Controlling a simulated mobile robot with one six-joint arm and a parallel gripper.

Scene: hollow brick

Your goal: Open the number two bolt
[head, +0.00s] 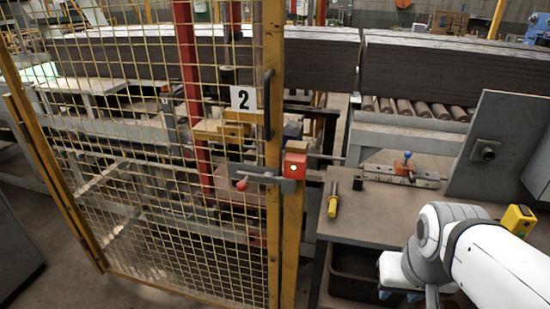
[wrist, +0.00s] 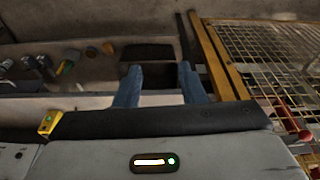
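A yellow mesh gate (head: 150,150) fills the left half of the head view and looks shut. A white plate with the number 2 (head: 243,98) hangs on it. Below it is a grey sliding bolt (head: 255,176) with a red knob (head: 242,184) at its left. The bolt reaches towards a red block (head: 295,166) on the yellow post. My gripper's two blue-grey fingers (wrist: 159,68) are apart with nothing between them in the wrist view. My gripper is over the workbench side, well right of the bolt. Small red parts show at the wrist view's right edge, too unclear to name.
A workbench (head: 375,215) stands right of the gate post, with a yellow-handled screwdriver (head: 333,200) and a blue-knobbed fixture (head: 405,167) on it. A dark bin (head: 355,275) sits under its front. A grey panel (head: 500,140) rises at the right. Floor before the gate is clear.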

